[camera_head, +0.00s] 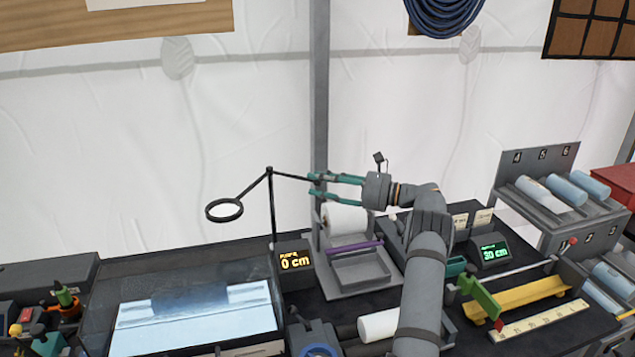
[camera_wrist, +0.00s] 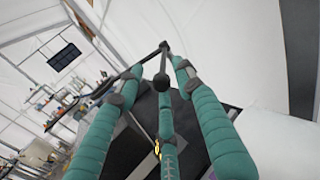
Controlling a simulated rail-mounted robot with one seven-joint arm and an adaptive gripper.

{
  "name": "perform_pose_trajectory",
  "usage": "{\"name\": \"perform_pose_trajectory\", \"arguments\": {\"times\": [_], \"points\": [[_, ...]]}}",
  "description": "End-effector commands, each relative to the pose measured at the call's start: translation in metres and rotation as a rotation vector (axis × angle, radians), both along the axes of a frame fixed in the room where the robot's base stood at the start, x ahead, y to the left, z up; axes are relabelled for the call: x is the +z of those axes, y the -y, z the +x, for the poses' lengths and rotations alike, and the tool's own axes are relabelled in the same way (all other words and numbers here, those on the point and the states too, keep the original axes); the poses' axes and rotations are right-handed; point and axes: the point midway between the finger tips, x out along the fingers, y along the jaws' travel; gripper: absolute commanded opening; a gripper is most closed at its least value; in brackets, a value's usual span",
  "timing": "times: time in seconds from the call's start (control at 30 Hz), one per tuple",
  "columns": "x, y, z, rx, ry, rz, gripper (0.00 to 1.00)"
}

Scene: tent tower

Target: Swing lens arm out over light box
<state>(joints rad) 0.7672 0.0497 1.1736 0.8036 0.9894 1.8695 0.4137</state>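The lens arm shows in the head view as a black ring lens (camera_head: 224,210) on a thin rod from the top of an upright post (camera_head: 272,212). The ring hangs out to the left, above and behind the light box (camera_head: 195,318), whose panel glows pale blue. A thin black handle rod (camera_head: 290,177) runs right from the post top to my gripper (camera_head: 315,184). In the wrist view, my gripper's teal fingers (camera_wrist: 160,82) stand apart around the rod's knobbed end. I see gaps beside the knob; firm contact cannot be told.
A display reading 0 cm (camera_head: 295,262) stands at the post's foot. A white roll (camera_head: 345,218) and a grey tray (camera_head: 362,270) lie below my gripper. A second display (camera_head: 494,252) and a yellow rail (camera_head: 515,297) are to the right.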

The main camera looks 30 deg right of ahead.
Motion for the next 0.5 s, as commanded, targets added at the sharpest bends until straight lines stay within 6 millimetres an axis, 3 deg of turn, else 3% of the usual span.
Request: {"name": "perform_pose_trajectory", "arguments": {"times": [0.5], "points": [[0.000,0.066,-0.073,-0.003,0.001,-0.002,0.36]]}}
